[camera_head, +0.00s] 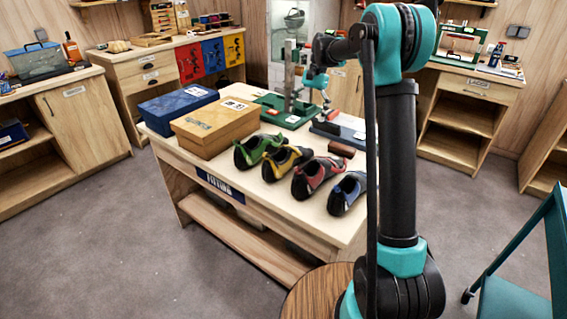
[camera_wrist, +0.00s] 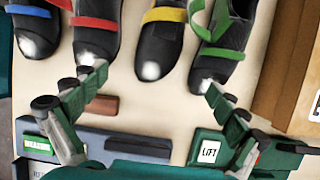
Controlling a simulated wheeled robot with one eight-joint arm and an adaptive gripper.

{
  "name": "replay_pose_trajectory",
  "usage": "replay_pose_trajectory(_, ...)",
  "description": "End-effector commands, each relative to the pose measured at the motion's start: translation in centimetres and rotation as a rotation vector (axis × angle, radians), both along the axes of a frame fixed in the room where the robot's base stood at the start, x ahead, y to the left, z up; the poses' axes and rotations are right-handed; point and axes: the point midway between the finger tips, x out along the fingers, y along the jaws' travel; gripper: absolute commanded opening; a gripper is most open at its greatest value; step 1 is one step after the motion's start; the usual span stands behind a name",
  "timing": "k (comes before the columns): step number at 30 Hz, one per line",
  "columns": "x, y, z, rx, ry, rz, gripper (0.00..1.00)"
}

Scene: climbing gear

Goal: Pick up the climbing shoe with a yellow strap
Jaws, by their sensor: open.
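The climbing shoe with a yellow strap (camera_head: 286,162) stands on the wooden table, second from the left in a row of shoes in the head view. In the wrist view this dark shoe (camera_wrist: 162,45) points its pale toe at my gripper, and its heel is cut off by the top edge. My gripper (camera_wrist: 154,79) is open and empty. Its fingers are spread, with the yellow-strap shoe's toe lying between the tips in the picture. In the head view my gripper (camera_head: 308,98) is over the table's far side, behind the shoes.
A green-strap shoe (camera_head: 259,149) and a red-strap shoe (camera_head: 316,176) flank it closely. A blue-strap shoe (camera_head: 347,192) ends the row. A tan box (camera_head: 214,126) and a blue box (camera_head: 178,105) stand to the left. A green-based stand (camera_head: 288,112) and a brown block (camera_head: 341,149) lie behind the shoes.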

Motion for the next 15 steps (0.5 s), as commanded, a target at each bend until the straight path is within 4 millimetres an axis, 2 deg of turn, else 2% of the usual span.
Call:
replay_pose_trajectory(9, -2.0, 1.4, -5.9, 0.000, -0.001, 0.001, 0.98)
replay_pose_trajectory(15, -2.7, 1.9, -8.0, -0.001, -0.001, 0.000, 0.98)
